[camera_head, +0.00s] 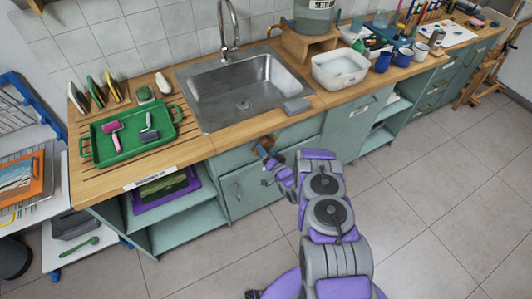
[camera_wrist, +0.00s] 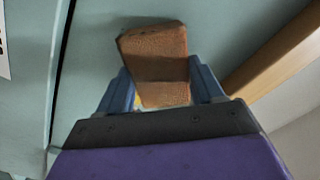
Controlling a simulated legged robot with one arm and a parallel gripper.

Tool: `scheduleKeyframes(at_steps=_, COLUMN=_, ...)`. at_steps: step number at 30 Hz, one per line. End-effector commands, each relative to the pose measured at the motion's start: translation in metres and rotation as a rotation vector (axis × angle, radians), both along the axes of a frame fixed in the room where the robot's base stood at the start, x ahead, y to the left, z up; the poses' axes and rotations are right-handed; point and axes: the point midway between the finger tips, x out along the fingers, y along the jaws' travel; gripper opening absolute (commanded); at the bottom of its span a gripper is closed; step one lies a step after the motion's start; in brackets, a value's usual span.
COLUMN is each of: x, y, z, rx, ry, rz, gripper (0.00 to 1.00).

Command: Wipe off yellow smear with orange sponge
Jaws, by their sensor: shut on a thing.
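My gripper (camera_head: 266,152) is shut on the orange-brown sponge (camera_head: 265,143), in front of the green cabinet fronts below the sink. In the wrist view the sponge (camera_wrist: 153,45) sits tilted between the two blue fingers of my gripper (camera_wrist: 158,80). Its far end is close to a green cabinet front; I cannot tell whether it touches. A small yellow patch (camera_wrist: 136,101) shows beside the left finger, partly hidden by sponge and finger. I cannot tell if it is the smear. No yellow smear is clear in the head view.
The wooden counter (camera_head: 226,156) runs above the cabinets, with a steel sink (camera_head: 243,105). A green tray (camera_head: 130,151) stands on the left and a white basin (camera_head: 340,72) on the right. Open shelves (camera_head: 170,222) are below left. The tiled floor (camera_head: 440,180) at right is clear.

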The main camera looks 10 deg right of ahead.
Motion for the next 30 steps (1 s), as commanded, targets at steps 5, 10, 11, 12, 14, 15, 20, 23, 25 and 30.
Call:
scheduleKeyframes(at_steps=5, x=0.003, y=0.001, z=0.000, rx=0.000, ry=0.000, rz=-0.001, gripper=0.42)
scheduleKeyframes(at_steps=10, x=0.004, y=-0.001, z=0.000, rx=-0.002, ry=0.000, rz=-0.002, gripper=0.42)
scheduleKeyframes(at_steps=11, x=0.004, y=-0.002, z=0.000, rx=-0.002, ry=0.000, rz=-0.002, gripper=0.42)
scheduleKeyframes(at_steps=12, x=0.005, y=-0.004, z=0.000, rx=-0.002, ry=0.001, rz=-0.001, gripper=0.42)
scheduleKeyframes(at_steps=14, x=0.006, y=-0.008, z=0.000, rx=-0.002, ry=0.001, rz=-0.003, gripper=0.42)
scheduleKeyframes(at_steps=15, x=0.007, y=-0.011, z=-0.001, rx=-0.003, ry=0.001, rz=-0.003, gripper=0.42)
scheduleKeyframes(at_steps=20, x=0.011, y=-0.026, z=-0.001, rx=-0.001, ry=0.001, rz=-0.006, gripper=0.42)
scheduleKeyframes(at_steps=23, x=0.014, y=-0.034, z=0.000, rx=0.000, ry=-0.001, rz=-0.006, gripper=0.42)
scheduleKeyframes(at_steps=25, x=0.014, y=-0.037, z=0.000, rx=0.001, ry=-0.001, rz=-0.006, gripper=0.42)
scheduleKeyframes(at_steps=30, x=0.015, y=-0.039, z=0.001, rx=-0.001, ry=-0.002, rz=-0.004, gripper=0.42)
